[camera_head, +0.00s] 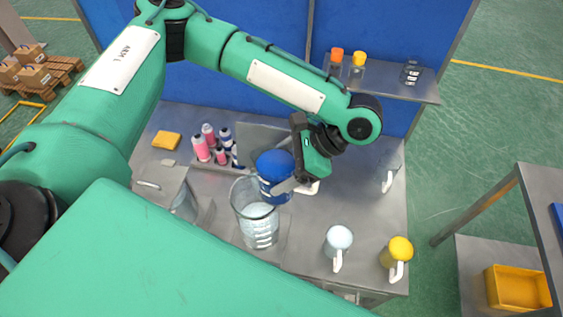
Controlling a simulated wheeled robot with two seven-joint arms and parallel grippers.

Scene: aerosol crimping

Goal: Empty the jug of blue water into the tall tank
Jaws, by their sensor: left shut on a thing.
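The jug of blue water (275,165) is in my left gripper (288,186), which is shut on it. My left arm comes in from the left and reaches over the table. The jug is at the back right of the tall tank's rim, overlapping it in the picture. The tall tank (258,230) is a clear cylinder with pale marks on its wall. No blue shows in its lower part. I cannot tell whether the jug touches the tank or whether water is flowing. My right gripper is not in view.
A white jug (338,238) and a yellow jug (399,247) stand at the front right; a clear jug (390,171) is behind them. A shelf (390,83) with small bottles is at the back.

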